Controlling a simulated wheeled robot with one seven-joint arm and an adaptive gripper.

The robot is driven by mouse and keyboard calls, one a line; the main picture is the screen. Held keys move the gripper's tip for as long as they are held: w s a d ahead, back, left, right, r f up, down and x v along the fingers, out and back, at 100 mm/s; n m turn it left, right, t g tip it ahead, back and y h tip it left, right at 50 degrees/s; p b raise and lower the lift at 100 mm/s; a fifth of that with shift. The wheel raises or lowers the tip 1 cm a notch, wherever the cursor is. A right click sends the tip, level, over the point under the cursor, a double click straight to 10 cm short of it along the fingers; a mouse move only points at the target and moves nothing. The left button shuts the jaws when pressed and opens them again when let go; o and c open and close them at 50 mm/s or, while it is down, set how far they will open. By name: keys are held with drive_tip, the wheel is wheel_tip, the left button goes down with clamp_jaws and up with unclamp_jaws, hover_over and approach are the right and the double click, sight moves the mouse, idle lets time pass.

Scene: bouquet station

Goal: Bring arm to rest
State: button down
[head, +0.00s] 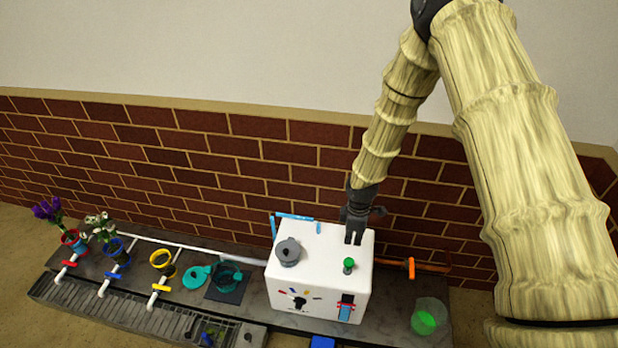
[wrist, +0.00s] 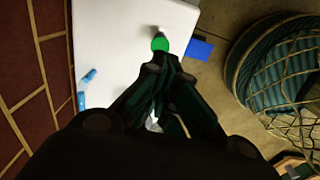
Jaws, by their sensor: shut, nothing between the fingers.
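My gripper (head: 353,238) is shut and empty. In the head view it points down over the back right part of the top of a white box (head: 318,262), behind a green-topped knob (head: 348,265). In the wrist view the gripper's fingers (wrist: 160,75) close together in front of the white box (wrist: 110,40), with the green knob (wrist: 160,44) just beyond the tips. I cannot tell whether the fingertips touch the box. My arm reaches down from the upper right of the head view.
A grey lidded pot (head: 288,252) stands on the box's left. Purple flowers (head: 47,209), a yellow-rimmed pot (head: 161,259) and a teal bowl (head: 229,276) stand left along the bench. A clear container with green (head: 425,320) is right. A netted round basket (wrist: 280,65) shows in the wrist view. A brick wall (head: 200,160) rises behind.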

drive_tip(key=s+f+m+y+p, duration=0.1)
drive_tip(key=s+f+m, duration=0.25)
drive_tip(key=s, duration=0.55)
drive_tip(key=s+f+m+p, duration=0.2)
drive_tip(key=s+m, duration=0.2)
drive_tip(key=s, duration=0.6)
drive_tip(key=s+d+r+m+h+p, duration=0.1)
drive_tip(key=s+d+m, duration=0.2)
drive_tip(key=s, duration=1.4)
drive_tip(key=m, duration=0.4)
drive_tip(key=shift+s+d+r+m+p, duration=0.2)
drive_tip(key=shift+r+m+p, duration=0.1)
drive_tip(key=shift+m+p, duration=0.05)
drive_tip(key=c, duration=2.2)
unclamp_jaws()
